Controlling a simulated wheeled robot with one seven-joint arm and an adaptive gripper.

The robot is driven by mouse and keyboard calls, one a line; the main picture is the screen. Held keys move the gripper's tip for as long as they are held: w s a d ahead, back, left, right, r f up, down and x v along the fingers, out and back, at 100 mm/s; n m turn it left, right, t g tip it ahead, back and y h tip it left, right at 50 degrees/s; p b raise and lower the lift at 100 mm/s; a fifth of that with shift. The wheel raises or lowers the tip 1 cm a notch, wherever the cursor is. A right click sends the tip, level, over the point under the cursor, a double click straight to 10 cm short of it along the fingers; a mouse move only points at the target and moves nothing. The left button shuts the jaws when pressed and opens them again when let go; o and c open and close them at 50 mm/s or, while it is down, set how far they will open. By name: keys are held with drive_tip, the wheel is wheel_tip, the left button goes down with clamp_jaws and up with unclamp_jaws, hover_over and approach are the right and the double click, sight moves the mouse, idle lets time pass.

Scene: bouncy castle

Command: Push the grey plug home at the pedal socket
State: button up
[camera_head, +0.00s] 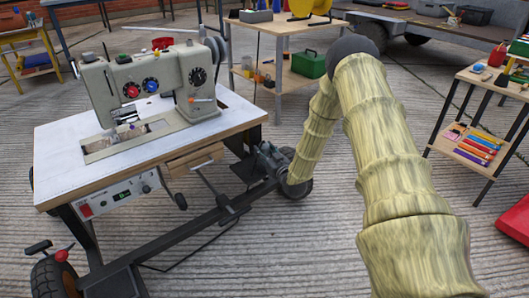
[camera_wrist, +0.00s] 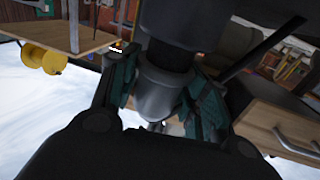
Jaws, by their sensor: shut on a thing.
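My gripper (camera_head: 268,160) is low beside the right edge of the sewing table in the head view, at the end of my sleeved arm. In the wrist view its two teal-padded fingers (camera_wrist: 163,92) are closed on either side of a grey rounded piece, the grey plug (camera_wrist: 165,78). A large dark cylindrical body (camera_wrist: 195,22) lies directly beyond the plug and hides its far end. I cannot make out the pedal socket or tell how deep the plug sits. In the head view the plug is too small to tell apart from the gripper.
The sewing table (camera_head: 60,150) carries a sewing machine (camera_head: 150,85). Its drawer (camera_head: 195,160) is close to my gripper. A control box (camera_head: 120,195) hangs under it. A wooden shelf stand (camera_head: 290,80) is behind, and another stand (camera_head: 475,145) is at right. Open floor lies in front.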

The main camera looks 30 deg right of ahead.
drive_tip(key=shift+f, duration=0.9)
idle(0.5)
drive_tip(key=o, duration=1.3)
drive_tip(key=shift+c, duration=0.2)
drive_tip(key=s, duration=1.2)
drive_tip(key=shift+a, duration=0.45)
drive_tip(key=shift+a, duration=0.1)
